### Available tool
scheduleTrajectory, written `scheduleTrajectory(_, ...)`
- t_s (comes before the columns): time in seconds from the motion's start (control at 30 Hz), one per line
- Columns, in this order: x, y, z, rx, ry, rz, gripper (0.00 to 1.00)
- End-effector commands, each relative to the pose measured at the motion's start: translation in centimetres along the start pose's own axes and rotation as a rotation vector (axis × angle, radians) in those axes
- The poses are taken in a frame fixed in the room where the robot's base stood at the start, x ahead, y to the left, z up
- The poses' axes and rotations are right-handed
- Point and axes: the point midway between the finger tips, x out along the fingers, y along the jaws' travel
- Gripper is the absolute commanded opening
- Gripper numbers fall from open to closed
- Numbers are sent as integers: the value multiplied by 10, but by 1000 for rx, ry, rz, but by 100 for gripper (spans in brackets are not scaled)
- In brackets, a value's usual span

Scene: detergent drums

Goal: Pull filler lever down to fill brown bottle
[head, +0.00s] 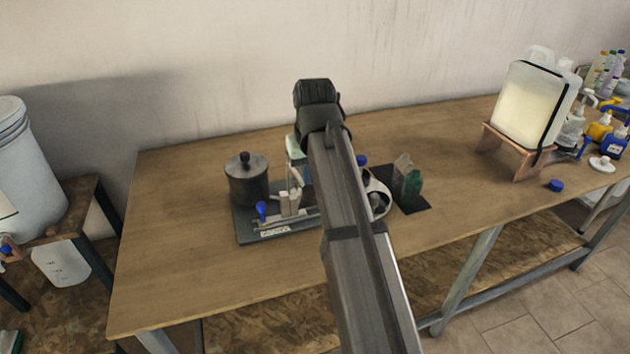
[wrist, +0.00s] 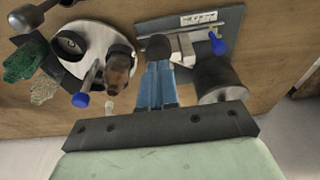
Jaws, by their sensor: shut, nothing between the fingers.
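My gripper (wrist: 159,70) is shut and empty in the wrist view, its blue fingers side by side above the bench. A brown bottle (wrist: 118,68) stands on a white round plate (wrist: 95,42), left of the fingers. A lever with a blue knob (wrist: 217,45) is on the grey filler base, right of the fingers; it also shows in the head view (head: 262,210). A second blue-knobbed part (wrist: 80,100) is by the plate. I cannot tell which is the filler lever. In the head view my arm hides the brown bottle and fingertips.
A dark lidded pot (head: 248,180) stands at the left of the grey base (head: 248,236). Green (head: 412,185) and clear (head: 402,165) bottles stand on a dark mat to the right. A large canister (head: 535,105) sits on a wooden stand farther right. The bench's left end is clear.

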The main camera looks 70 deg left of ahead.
Motion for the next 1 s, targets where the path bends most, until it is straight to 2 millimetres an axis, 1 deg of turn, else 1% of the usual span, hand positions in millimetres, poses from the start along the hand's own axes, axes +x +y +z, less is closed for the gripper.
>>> scheduleTrajectory(0.3, 2, 0, 0, 0, 0, 0, 0)
scheduleTrajectory(1.0, 20, 0, 5, 0, 1, 0, 0)
